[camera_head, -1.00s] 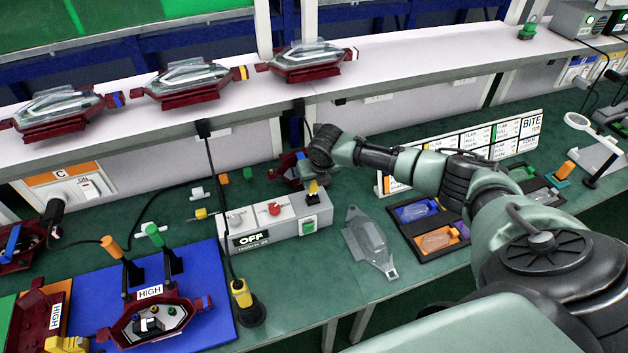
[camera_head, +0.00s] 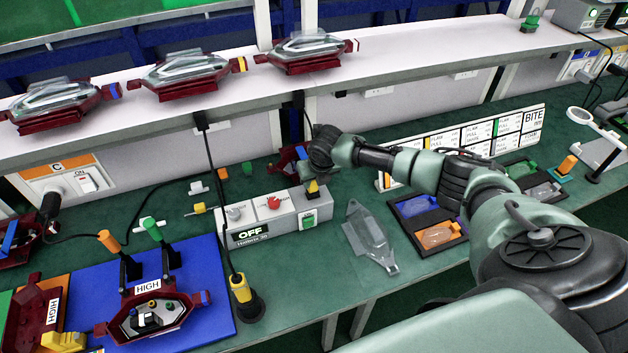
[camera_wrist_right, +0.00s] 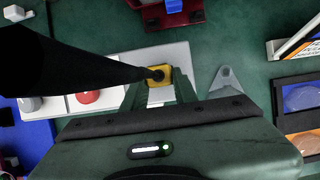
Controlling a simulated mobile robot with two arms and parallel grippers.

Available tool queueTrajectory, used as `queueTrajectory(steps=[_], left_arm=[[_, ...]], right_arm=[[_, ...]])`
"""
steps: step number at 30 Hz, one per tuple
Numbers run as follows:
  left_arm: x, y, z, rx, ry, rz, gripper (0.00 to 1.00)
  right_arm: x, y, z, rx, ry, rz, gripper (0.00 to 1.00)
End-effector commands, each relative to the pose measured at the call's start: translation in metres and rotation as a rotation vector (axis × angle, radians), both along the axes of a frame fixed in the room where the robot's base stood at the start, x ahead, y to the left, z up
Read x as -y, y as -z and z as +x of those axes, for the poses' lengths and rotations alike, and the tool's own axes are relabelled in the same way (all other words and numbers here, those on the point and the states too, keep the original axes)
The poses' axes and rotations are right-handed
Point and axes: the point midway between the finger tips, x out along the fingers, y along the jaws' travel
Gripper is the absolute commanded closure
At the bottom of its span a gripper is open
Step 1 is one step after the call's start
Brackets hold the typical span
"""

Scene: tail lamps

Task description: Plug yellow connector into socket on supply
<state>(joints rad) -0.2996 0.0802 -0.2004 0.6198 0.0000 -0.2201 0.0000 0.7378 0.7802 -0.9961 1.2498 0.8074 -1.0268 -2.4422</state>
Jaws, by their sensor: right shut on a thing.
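The supply (camera_head: 284,205) is a light grey box on the green bench, with an OFF display, a red button and a green switch. My right gripper (camera_head: 316,176) is above its right end, shut on the yellow connector (camera_head: 313,187). In the right wrist view the connector (camera_wrist_right: 158,73) sits between the two fingers over the supply's top (camera_wrist_right: 115,88). A black cable runs from it to the upper left. The socket is hidden under the connector and fingers, so I cannot tell whether the connector is seated. My left gripper is out of view.
A clear lamp cover (camera_head: 371,238) lies right of the supply, beside dark trays (camera_head: 415,222). A yellow and black plug (camera_head: 241,289) on a hanging cable stands in front left. A blue mat (camera_head: 205,265) holds a red lamp housing (camera_head: 165,318). A white shelf (camera_head: 400,65) runs behind.

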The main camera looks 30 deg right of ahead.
Motion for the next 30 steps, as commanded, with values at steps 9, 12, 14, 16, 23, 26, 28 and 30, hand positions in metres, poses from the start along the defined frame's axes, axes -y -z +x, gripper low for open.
queueTrajectory(steps=[9, 12, 14, 16, 23, 26, 28, 30], left_arm=[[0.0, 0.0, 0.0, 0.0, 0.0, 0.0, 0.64], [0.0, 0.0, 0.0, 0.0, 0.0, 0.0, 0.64], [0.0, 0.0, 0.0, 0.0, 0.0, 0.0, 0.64], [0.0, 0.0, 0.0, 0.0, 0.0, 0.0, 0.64], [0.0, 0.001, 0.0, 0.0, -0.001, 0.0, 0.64], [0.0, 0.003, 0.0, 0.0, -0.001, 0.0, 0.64], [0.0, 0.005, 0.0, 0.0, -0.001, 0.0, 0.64], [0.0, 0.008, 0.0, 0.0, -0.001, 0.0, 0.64]], right_arm=[[0.0, 0.0, 0.0, -0.001, 0.0, 0.0, 1.0], [0.0, 0.0, 0.0, -0.001, 0.0, 0.0, 0.46], [0.0, 0.0, 0.0, -0.001, 0.0, 0.0, 0.46], [0.0, 0.0, 0.0, -0.001, 0.0, 0.0, 0.46], [0.0, -0.002, -0.001, 0.0, 0.0, -0.001, 0.46], [-0.001, -0.009, -0.003, 0.001, -0.001, -0.001, 0.46], [-0.001, -0.018, -0.007, 0.002, -0.001, -0.002, 0.46], [-0.002, -0.029, -0.011, 0.003, -0.002, -0.001, 0.46]])
